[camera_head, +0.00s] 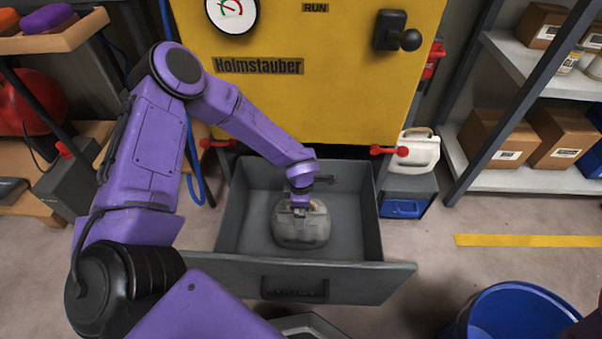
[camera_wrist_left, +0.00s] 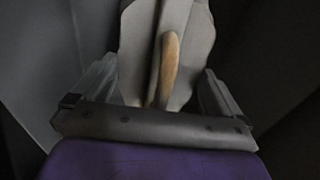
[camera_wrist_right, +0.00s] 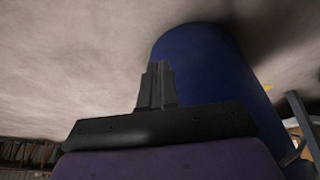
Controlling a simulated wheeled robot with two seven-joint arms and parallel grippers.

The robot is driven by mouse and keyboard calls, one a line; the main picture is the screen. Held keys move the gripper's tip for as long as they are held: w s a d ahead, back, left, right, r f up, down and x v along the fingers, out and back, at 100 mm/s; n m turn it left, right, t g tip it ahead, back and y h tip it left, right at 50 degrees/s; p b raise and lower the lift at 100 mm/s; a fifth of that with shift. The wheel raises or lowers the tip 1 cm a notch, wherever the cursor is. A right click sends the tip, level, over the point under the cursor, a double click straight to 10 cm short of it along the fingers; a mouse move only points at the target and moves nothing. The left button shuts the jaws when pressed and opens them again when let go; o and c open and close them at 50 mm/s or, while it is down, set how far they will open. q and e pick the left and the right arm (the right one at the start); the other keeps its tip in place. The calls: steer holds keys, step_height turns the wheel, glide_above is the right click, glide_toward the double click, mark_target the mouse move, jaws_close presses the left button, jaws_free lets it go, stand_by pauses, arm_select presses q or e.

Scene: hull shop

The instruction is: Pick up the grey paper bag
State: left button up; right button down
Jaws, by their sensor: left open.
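The grey paper bag (camera_head: 302,230) sits in the open grey drawer (camera_head: 392,268) under the yellow machine. My left gripper (camera_head: 300,207) is at the top of the bag, pointing down into the drawer. In the left wrist view my left gripper (camera_wrist_left: 160,82) is open, with one finger on each side of the bag (camera_wrist_left: 139,50). A tan curved strip, apparently its handle (camera_wrist_left: 170,62), stands between the fingers. Whether the fingers touch the bag cannot be told. My right gripper (camera_wrist_right: 156,86) shows with its fingers together and nothing between them.
Red knobs (camera_head: 389,150) stick out above the drawer. A blue bin (camera_head: 520,312) stands at the lower right, and shelves (camera_head: 505,180) with boxes stand at right.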

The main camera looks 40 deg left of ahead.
arm_select(q)
steer(key=shift+f, duration=0.6)
steer(key=shift+r, duration=0.2)
jaws_close()
